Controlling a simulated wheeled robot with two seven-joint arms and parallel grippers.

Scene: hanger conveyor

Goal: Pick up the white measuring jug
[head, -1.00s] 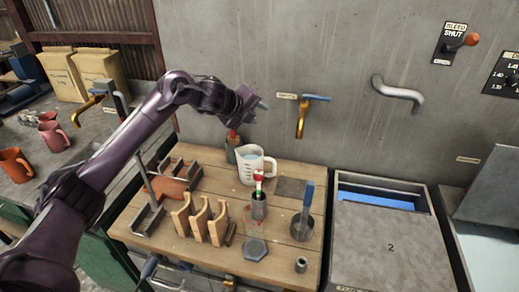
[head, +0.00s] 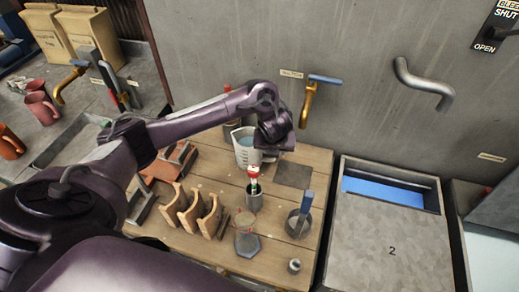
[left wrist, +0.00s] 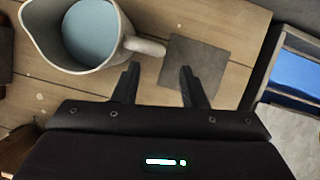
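The white measuring jug (head: 243,152) stands upright on the wooden bench, partly hidden behind my left arm in the head view. In the left wrist view the jug (left wrist: 37,22) is at the upper left, with pale blue liquid inside and its handle pointing right. My left gripper (left wrist: 157,70) is open and empty, its fingers just below and right of the handle. In the head view my left gripper (head: 272,150) is beside the jug's right side, with its fingers mostly hidden. My right gripper is not in view.
A dark square plate (head: 294,174) lies right of the jug. A metal cup (head: 254,200) with a red-topped item, wooden holders (head: 190,211) and a pot with a blue handle (head: 299,222) stand in front. A brass tap (head: 308,100) is on the wall behind.

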